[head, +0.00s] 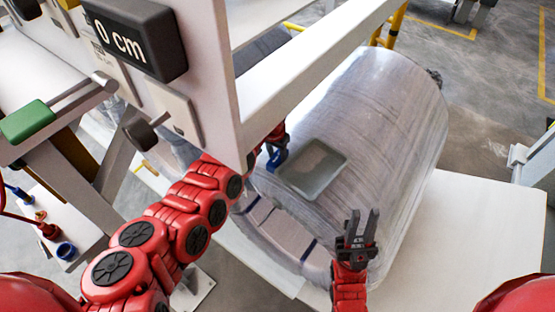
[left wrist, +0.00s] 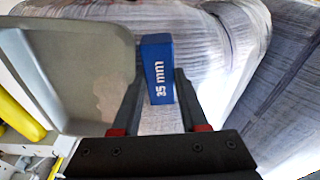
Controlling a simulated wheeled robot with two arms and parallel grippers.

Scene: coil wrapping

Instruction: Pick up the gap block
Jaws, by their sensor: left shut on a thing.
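The gap block is blue with "35 mm" in white on it. In the left wrist view the gap block (left wrist: 158,82) stands between the two dark fingers of my left gripper (left wrist: 158,98), which is shut on it. In the head view the small blue block (head: 275,161) shows beside the grey tray, and my left gripper (head: 277,145) is partly hidden behind the white frame. My right gripper (head: 362,226) is open and empty, in front of the wrapped coil.
A grey tray (head: 300,180) sits on top of the large wrapped coil (head: 385,120); its rim (left wrist: 75,28) is close left of my left gripper. A white frame (head: 300,70) with a "0 cm" display (head: 130,38) crosses above my left arm. The white platform (head: 470,230) is clear at right.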

